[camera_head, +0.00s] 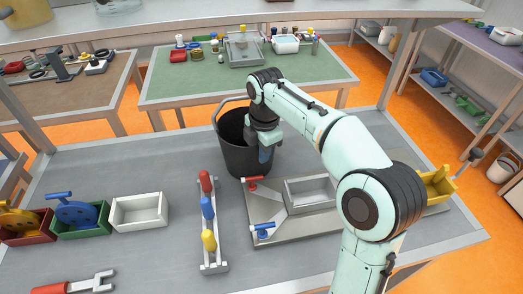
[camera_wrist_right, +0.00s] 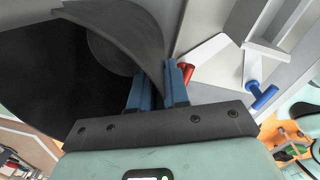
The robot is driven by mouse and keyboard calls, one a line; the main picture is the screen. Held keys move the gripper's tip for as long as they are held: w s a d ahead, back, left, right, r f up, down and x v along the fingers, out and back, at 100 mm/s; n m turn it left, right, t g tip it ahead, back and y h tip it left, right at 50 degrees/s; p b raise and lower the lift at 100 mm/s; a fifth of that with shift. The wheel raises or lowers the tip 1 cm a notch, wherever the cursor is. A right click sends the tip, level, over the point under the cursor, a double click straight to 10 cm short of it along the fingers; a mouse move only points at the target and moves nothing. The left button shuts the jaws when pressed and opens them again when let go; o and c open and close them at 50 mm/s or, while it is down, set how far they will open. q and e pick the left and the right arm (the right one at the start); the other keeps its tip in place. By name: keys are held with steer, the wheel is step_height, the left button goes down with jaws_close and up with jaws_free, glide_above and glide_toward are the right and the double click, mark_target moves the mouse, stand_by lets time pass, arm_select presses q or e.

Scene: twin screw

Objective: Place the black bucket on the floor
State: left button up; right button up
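The black bucket (camera_head: 234,150) is upright at the back middle of the grey worktable. Its handle shows at the left of its rim. My right gripper (camera_head: 265,150) reaches down at the bucket's right rim in the head view. In the wrist view its two blue fingers (camera_wrist_right: 157,92) are close together, one on each side of the wall of the bucket (camera_wrist_right: 125,25), and look shut on it. The bucket looks to be on the tabletop; its base is partly hard to see. My left gripper is in neither view.
A grey tray with red and blue handles (camera_head: 283,226) lies close to the bucket's right. A rack of coloured handles (camera_head: 209,222) stands in front, and bins (camera_head: 139,211) are at left. Orange floor (camera_head: 400,92) shows between the tables; a white bucket (camera_head: 500,170) stands at right.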

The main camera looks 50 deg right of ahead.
steer(key=shift+o, duration=0.8)
